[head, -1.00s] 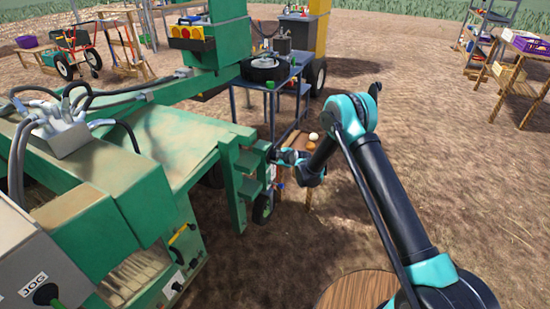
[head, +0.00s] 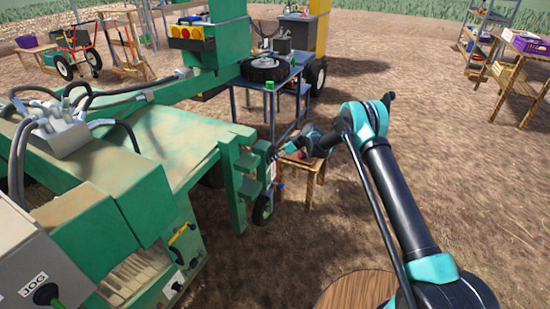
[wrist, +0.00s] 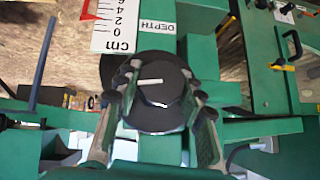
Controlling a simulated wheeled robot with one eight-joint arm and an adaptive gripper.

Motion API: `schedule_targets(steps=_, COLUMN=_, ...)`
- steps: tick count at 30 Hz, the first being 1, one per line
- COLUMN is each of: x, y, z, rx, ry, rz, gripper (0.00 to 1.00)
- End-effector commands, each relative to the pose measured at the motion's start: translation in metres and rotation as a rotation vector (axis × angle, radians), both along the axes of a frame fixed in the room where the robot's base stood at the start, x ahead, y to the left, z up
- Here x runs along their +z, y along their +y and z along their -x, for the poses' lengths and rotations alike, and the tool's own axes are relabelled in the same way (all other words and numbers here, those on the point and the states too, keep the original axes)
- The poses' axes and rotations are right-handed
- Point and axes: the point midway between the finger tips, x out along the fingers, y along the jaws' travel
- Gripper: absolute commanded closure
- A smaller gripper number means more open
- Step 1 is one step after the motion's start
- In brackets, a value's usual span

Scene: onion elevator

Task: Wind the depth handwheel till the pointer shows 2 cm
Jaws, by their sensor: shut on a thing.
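The depth handwheel (wrist: 155,118) is a dark round wheel with a dark hub and a short white mark (wrist: 150,81), in the middle of the wrist view. My gripper (wrist: 159,80) is shut on the handwheel, one finger on each side of its hub. The white cm scale (wrist: 119,28) stands above the wheel beside a DEPTH label (wrist: 157,27). A red pointer (wrist: 90,10) shows at the scale's left edge near the top of the picture, above the 2; its exact reading I cannot tell. In the head view, the handwheel is too small to make out.
The green machine (head: 165,145) fills the left of the head view. A small wooden table (head: 316,166) stands just behind my wrist, and a blue bench (head: 290,85) is farther back.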

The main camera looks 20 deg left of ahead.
Motion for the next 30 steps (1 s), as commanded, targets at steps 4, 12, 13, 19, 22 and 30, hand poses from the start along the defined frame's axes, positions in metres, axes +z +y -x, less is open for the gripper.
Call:
schedule_targets(steps=4, x=-0.0010, y=-0.0010, z=-0.0001, rx=0.001, ry=0.069, rz=-0.002, gripper=0.90)
schedule_targets(steps=12, x=-0.0011, y=-0.0007, z=0.0003, rx=0.001, ry=0.126, rz=-0.007, gripper=0.90)
schedule_targets(steps=13, x=-0.0011, y=-0.0007, z=0.0004, rx=0.001, ry=0.129, rz=-0.007, gripper=0.90)
schedule_targets(steps=19, x=-0.0011, y=-0.0007, z=0.0006, rx=0.001, ry=0.133, rz=-0.008, gripper=0.90)
schedule_targets(steps=22, x=-0.0011, y=-0.0007, z=0.0006, rx=0.001, ry=0.133, rz=-0.008, gripper=0.90)
schedule_targets(steps=30, x=-0.0009, y=-0.0005, z=0.0005, rx=0.001, ry=0.132, rz=-0.008, gripper=0.40)
